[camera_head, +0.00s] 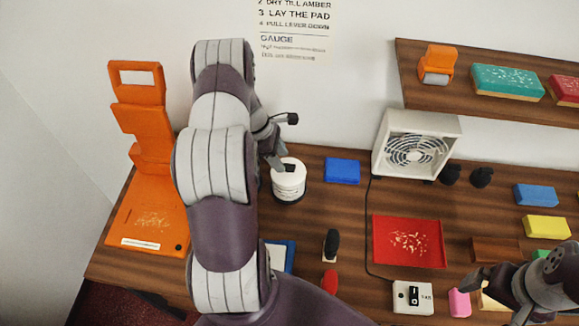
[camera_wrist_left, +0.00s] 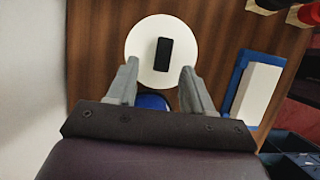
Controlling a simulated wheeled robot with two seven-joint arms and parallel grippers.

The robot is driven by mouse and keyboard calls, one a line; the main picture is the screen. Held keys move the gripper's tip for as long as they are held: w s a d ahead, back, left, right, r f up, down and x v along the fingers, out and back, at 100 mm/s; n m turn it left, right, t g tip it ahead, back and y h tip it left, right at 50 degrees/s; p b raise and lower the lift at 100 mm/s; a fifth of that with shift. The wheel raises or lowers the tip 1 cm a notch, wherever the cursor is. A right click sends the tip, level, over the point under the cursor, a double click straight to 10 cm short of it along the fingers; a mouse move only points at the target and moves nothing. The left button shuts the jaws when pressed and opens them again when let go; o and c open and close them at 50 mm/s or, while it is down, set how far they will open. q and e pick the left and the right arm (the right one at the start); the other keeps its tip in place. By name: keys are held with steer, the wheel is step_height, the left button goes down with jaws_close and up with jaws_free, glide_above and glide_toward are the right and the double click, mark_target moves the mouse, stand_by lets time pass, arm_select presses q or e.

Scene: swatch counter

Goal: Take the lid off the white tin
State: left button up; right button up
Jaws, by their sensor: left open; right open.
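The white tin (camera_head: 289,186) stands upright on the wooden counter just right of my left arm, its lid on top. In the left wrist view the lid (camera_wrist_left: 140,42) is a white disc with a black oblong knob (camera_wrist_left: 162,54). My left gripper (camera_head: 286,142) is open and empty over the tin. In the left wrist view its fingertips (camera_wrist_left: 160,68) sit on either side of the knob's near end; I cannot tell the height gap or contact. My right gripper (camera_head: 497,297) is open at the lower right, away from the tin.
A blue block (camera_head: 342,171) and a white fan (camera_head: 413,145) stand right of the tin. A round blue object (camera_wrist_left: 152,102) is partly hidden beneath my left gripper. An orange press (camera_head: 147,170) stands left. A red tray (camera_head: 409,242) lies in front of the fan.

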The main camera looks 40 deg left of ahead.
mark_target(288, 169)
arm_select(q)
steer(key=shift+x, duration=1.1)
steer(key=shift+s+f, duration=0.1)
steer(key=shift+f, duration=0.2)
steer(key=shift+d, duration=0.1)
steer(key=c, duration=0.7)
jaws_close()
arm_select(e)
steer(key=shift+s+r, duration=0.15)
steer(key=shift+r, duration=0.45)
arm_select(q)
steer(key=shift+r, duration=0.1)
arm_select(e)
steer(key=shift+a, duration=0.1)
